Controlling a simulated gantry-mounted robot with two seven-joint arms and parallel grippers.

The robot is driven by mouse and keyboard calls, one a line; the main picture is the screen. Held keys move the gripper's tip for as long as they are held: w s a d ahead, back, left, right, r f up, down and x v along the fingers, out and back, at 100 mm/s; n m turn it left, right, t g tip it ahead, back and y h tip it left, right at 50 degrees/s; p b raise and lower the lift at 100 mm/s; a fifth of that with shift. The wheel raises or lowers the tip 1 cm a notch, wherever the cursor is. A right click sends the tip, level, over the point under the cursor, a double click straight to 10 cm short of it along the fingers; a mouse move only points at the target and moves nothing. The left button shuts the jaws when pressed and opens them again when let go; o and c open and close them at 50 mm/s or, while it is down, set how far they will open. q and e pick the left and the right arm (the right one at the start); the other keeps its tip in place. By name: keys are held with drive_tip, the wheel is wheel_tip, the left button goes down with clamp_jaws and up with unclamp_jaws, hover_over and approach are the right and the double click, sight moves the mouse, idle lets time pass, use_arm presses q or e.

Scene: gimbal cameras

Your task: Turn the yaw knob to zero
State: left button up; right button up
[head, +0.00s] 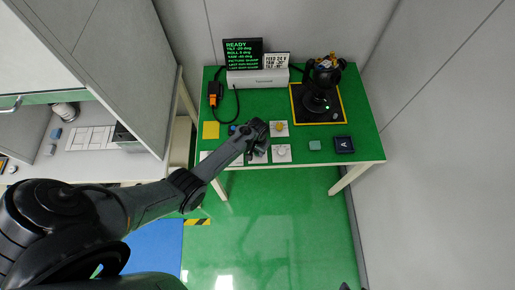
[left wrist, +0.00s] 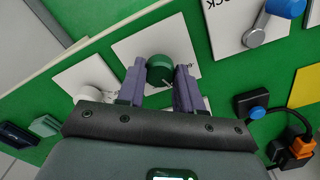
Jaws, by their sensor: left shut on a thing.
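A green knob (left wrist: 160,70) with a pale pointer line sits on a white plate (left wrist: 128,46) in the left wrist view. The lettering on this plate is mostly hidden, so I cannot read whether it is the yaw knob. My left gripper (left wrist: 160,82) has one finger on each side of the knob and is shut on it. In the head view the left gripper (head: 257,143) is over the front part of the green table and hides the knob. A dark screen (head: 243,53) shows READY and tilt, roll and yaw lines; its small figures are hard to read.
A yellow knob (head: 279,126) and a white knob (head: 281,150) are close to the right of the gripper. A black gimbal device (head: 318,98) stands at the back right. An orange plug (left wrist: 299,144) has a cable.

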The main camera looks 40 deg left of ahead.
use_arm(q)
drive_tip(key=shift+m+p, duration=0.5)
drive_tip(key=shift+m, duration=1.5)
drive_tip(key=o, duration=1)
drive_tip(key=shift+o, duration=0.2)
drive_tip(key=shift+r, duration=0.15)
wheel_tip(320, 180, up, 10)
drive_tip(key=p, duration=0.2)
drive_tip(key=shift+r+p, duration=0.25)
drive_tip(key=shift+p, duration=0.15)
